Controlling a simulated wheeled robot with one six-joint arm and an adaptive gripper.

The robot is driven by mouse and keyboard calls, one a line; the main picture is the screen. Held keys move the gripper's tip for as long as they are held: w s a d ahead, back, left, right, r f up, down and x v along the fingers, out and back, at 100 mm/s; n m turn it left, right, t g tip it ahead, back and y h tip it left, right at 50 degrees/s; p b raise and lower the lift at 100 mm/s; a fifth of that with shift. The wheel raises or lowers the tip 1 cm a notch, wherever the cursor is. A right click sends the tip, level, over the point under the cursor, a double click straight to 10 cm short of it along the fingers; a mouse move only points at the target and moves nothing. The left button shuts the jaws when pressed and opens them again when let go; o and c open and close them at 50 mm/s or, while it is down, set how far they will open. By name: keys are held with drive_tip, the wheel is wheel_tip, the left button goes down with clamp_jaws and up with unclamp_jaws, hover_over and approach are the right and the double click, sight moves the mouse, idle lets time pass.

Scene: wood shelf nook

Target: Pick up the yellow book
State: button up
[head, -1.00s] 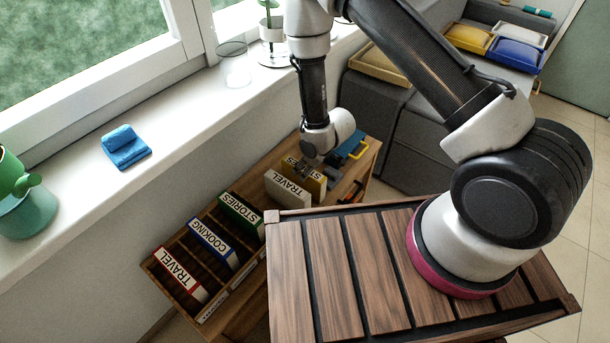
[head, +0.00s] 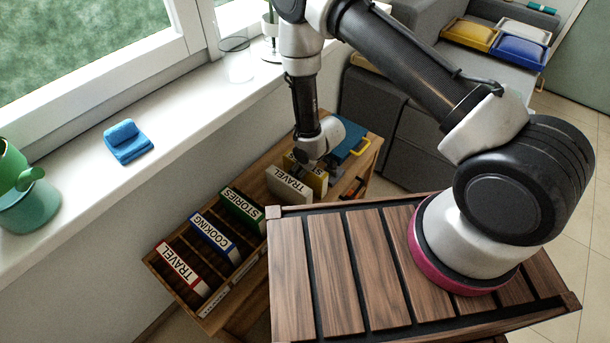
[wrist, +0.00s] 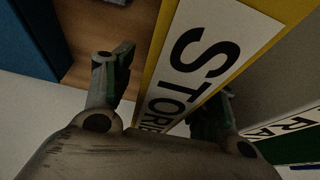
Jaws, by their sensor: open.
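The yellow book (head: 319,182) stands in the wooden rack, beside a cream book labelled TRAVEL (head: 289,185). In the wrist view the yellow book (wrist: 155,70) shows its white STORIES label close up, running between my two fingers. My gripper (wrist: 176,76) is open, with one finger on each side of the book's spine. I cannot tell whether either finger touches it. In the head view my gripper (head: 305,168) is over the yellow book and hides part of its top.
A blue book (head: 347,140) and a yellow handle-like piece (head: 358,151) lie close behind. Green STORIES (head: 243,209), blue COOKING (head: 214,237) and red TRAVEL (head: 183,270) books stand to the left. My slatted deck is in front; the windowsill (head: 190,115) is behind.

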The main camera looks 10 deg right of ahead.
drive_tip(key=shift+f, duration=0.15)
clamp_jaws()
idle(0.4)
